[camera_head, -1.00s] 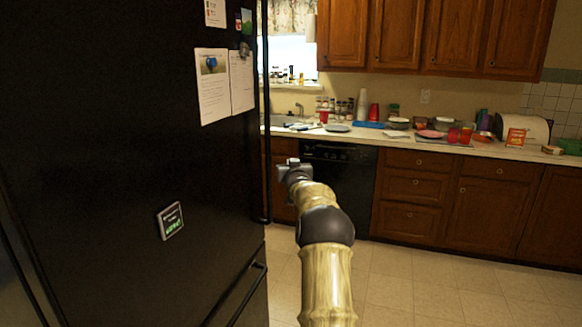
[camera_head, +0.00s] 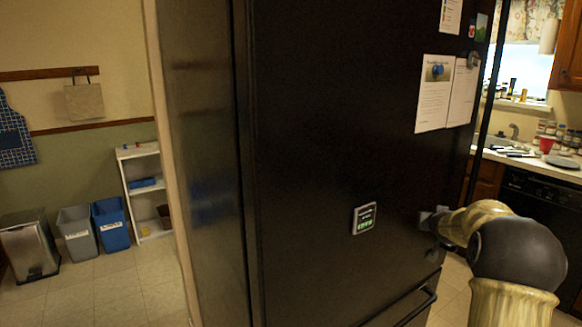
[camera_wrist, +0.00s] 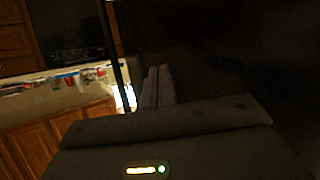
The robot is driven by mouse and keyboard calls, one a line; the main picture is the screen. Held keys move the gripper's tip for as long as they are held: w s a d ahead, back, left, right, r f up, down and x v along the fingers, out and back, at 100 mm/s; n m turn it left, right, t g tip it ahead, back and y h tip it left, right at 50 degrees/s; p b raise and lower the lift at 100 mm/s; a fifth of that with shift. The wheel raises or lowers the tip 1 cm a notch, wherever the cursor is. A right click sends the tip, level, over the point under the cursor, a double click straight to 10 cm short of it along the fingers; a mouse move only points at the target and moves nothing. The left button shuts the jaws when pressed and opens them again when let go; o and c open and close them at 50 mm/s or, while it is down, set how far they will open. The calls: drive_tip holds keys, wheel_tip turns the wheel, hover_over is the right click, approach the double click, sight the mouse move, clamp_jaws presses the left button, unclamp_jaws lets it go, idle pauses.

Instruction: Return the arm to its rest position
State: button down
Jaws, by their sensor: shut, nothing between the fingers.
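My arm reaches forward at the right of the head view, its upper links cream and black. My gripper (camera_head: 428,220) is at its far end, in front of the black fridge (camera_head: 320,120) near the fridge's right edge. I cannot tell from the head view whether it touches the fridge door. In the wrist view my gripper's fingers (camera_wrist: 157,87) are together, with nothing between them. The dark fridge surface fills the right of the wrist view.
The sink counter (camera_head: 545,168) and black dishwasher (camera_head: 540,215) are at the right. Left of the fridge stand a metal bin (camera_head: 28,245), a grey bin (camera_head: 77,232), a blue bin (camera_head: 111,224) and a white shelf (camera_head: 140,165). Floor (camera_head: 110,290) is open there.

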drive_tip(key=s+a+f+n+g+y, duration=0.15)
drive_tip(key=s+a+f, duration=0.25)
drive_tip(key=s+a, duration=0.45)
drive_tip(key=s+a+f+n+g+y, duration=0.1)
drive_tip(key=s+a+f+g+y, duration=0.2)
drive_tip(key=s+a, duration=0.6)
drive_tip(key=s+a+f+n+g, duration=0.1)
drive_tip(key=s+a+f+g, duration=0.15)
drive_tip(key=s+a, duration=0.45)
drive_tip(key=s+a+f+g, duration=0.2)
drive_tip(key=s+f, duration=0.2)
drive_tip(key=s, duration=0.8)
wheel_tip(320, 180, up, 16)
drive_tip(key=p, duration=1.5)
drive_tip(key=shift+s+a+f+g+p, duration=0.25)
drive_tip(key=shift+s+a+g+p, duration=0.05)
drive_tip(key=shift+s, duration=0.15)
drive_tip(key=shift+w, duration=0.15)
